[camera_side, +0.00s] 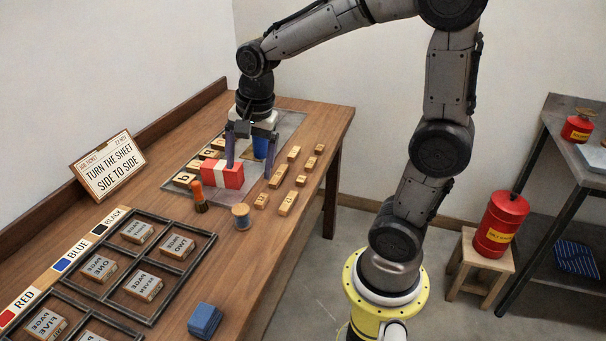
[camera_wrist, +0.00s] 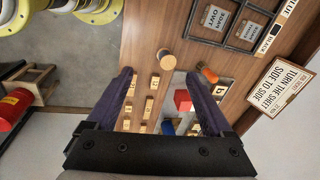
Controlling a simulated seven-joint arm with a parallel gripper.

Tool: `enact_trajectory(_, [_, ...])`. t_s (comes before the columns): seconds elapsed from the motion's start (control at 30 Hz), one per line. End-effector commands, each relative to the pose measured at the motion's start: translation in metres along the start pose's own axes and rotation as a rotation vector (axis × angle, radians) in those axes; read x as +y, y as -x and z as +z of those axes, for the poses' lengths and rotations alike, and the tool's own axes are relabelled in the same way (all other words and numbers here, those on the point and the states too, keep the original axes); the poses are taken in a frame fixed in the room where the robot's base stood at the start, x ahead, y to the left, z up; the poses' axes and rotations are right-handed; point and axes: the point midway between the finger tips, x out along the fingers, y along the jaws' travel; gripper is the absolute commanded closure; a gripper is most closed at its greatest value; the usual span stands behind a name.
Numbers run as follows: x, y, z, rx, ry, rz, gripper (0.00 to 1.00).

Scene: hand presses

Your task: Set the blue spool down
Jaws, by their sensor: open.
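A small spool (camera_side: 241,217) with a tan wooden top and a grey-blue body stands upright on the wooden table, in front of my gripper in the side view. Its round tan top (camera_wrist: 165,56) shows beyond my fingertips in the wrist view. My gripper (camera_side: 250,166) points down over the metal plate, its two purple-grey fingers apart with nothing seen held. It also shows open in the wrist view (camera_wrist: 160,78). A blue cylinder (camera_side: 262,147) shows by the right finger, partly hidden; I cannot tell whether it touches. The spool stands apart from my fingers.
Several wooden letter blocks (camera_side: 289,203) lie to the right. Partitioned frames (camera_side: 160,265) with page blocks and a blue pad (camera_side: 205,320) are nearer. Bare table surrounds the spool's front.

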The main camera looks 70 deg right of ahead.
Motion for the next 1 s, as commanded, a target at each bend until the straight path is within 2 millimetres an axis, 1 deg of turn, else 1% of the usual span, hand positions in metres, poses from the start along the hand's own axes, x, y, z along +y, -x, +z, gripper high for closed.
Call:
enact_trajectory(0.03, [0.012, 0.015, 0.009, 0.01, 0.139, -0.037, 0.15])
enact_trajectory(0.1, [0.029, 0.03, 0.02, 0.026, 0.338, -0.076, 0.15])
enact_trajectory(0.17, [0.044, 0.041, 0.029, 0.044, 0.508, -0.107, 0.15])
enact_trajectory(0.2, [0.054, 0.046, 0.035, 0.06, 0.62, -0.128, 0.15])
enact_trajectory(0.3, [0.079, 0.057, 0.047, 0.104, 0.889, -0.173, 0.15])
enact_trajectory(0.4, [0.1, 0.062, 0.055, 0.151, 1.113, -0.206, 0.15])
enact_trajectory(0.5, [0.115, 0.064, 0.061, 0.19, 1.276, -0.226, 0.15])
enact_trajectory(0.6, [0.123, 0.064, 0.064, 0.215, 1.371, -0.235, 0.15])
enact_trajectory(0.67, [0.125, 0.064, 0.065, 0.222, 1.401, -0.237, 0.15])
enact_trajectory(1.0, [0.126, 0.064, 0.065, 0.224, 1.413, -0.237, 0.15])
